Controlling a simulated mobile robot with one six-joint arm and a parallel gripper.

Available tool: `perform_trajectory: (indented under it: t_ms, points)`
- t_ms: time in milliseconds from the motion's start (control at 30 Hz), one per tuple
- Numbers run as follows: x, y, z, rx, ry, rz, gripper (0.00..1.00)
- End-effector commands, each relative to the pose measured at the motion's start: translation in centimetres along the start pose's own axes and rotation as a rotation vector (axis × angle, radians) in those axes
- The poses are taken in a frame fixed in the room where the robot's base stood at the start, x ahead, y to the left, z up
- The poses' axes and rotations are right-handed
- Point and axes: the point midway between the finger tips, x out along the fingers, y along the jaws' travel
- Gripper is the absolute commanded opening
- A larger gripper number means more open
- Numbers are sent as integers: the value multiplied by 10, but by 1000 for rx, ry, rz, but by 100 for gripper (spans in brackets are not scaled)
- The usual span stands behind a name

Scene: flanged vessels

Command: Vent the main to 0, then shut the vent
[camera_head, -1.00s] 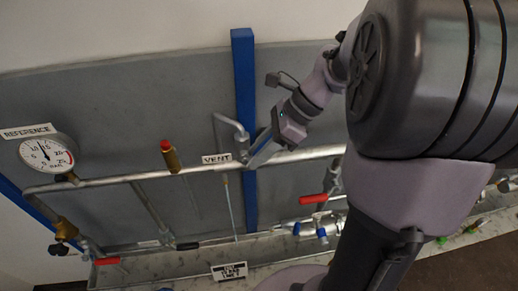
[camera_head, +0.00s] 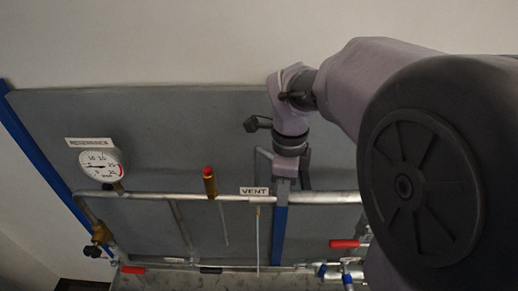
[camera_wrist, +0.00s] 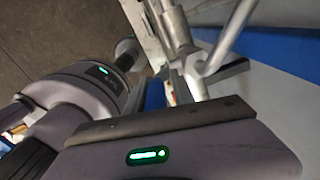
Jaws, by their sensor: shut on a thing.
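My gripper (camera_head: 291,180) is at the main pipe (camera_head: 335,197), just right of the white VENT label (camera_head: 255,191), in front of the blue upright. It is shut on the vent handle, as far as I can tell; the gripper hides most of the part it holds. A bent grey vent pipe (camera_head: 262,158) rises beside it. In the wrist view, a dark jaw edge (camera_wrist: 165,120) lies below grey metal pipework (camera_wrist: 178,40), and the contact is unclear.
A brass fitting with a red cap (camera_head: 209,181) stands on the main left of the label. Red-handled valves (camera_head: 343,244) sit lower on the pipework. My arm covers the right side of the head view. The grey panel (camera_head: 190,125) above the pipes is bare.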

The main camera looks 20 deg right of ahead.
Motion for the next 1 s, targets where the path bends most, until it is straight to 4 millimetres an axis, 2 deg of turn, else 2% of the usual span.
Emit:
perform_trajectory:
  t_ms: [33,500,533,600,1000]
  points:
    - [4,5,0,3,7,16,0]
    - [5,5,1,5,18,17,0]
    - [5,5,1,5,17,17,33]
    - [5,5,1,5,17,15,43]
    - [2,2,1,2,16,5,43]
